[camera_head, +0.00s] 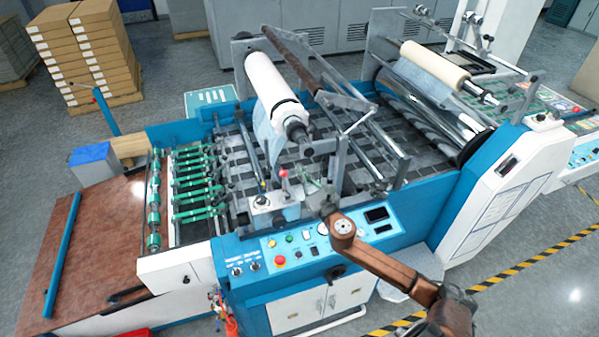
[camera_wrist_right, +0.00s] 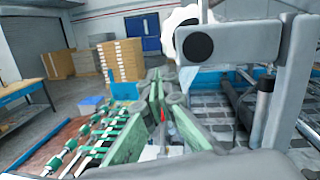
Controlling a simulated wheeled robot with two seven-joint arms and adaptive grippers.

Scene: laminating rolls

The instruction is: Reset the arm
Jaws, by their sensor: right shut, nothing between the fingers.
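My right arm (camera_head: 400,268) reaches in from the lower right of the head view, over the control panel of the laminating machine. My right gripper (camera_head: 308,185) is above the machine's near edge, just right of a small red knob (camera_head: 283,173). In the right wrist view the gripper's fingers (camera_wrist_right: 157,78) come together, shut with nothing between them. The white film roll (camera_head: 271,82) is mounted on the machine behind the gripper; its end also shows in the wrist view (camera_wrist_right: 184,22). My left gripper is not in view.
The control panel (camera_head: 300,245) with buttons lies below my arm. Metal posts and bars of the machine stand close to the gripper; one thick grey post (camera_wrist_right: 290,80) shows in the wrist view. A second, cream roll (camera_head: 435,65) is at the right. Stacked boxes (camera_head: 85,50) stand at back left.

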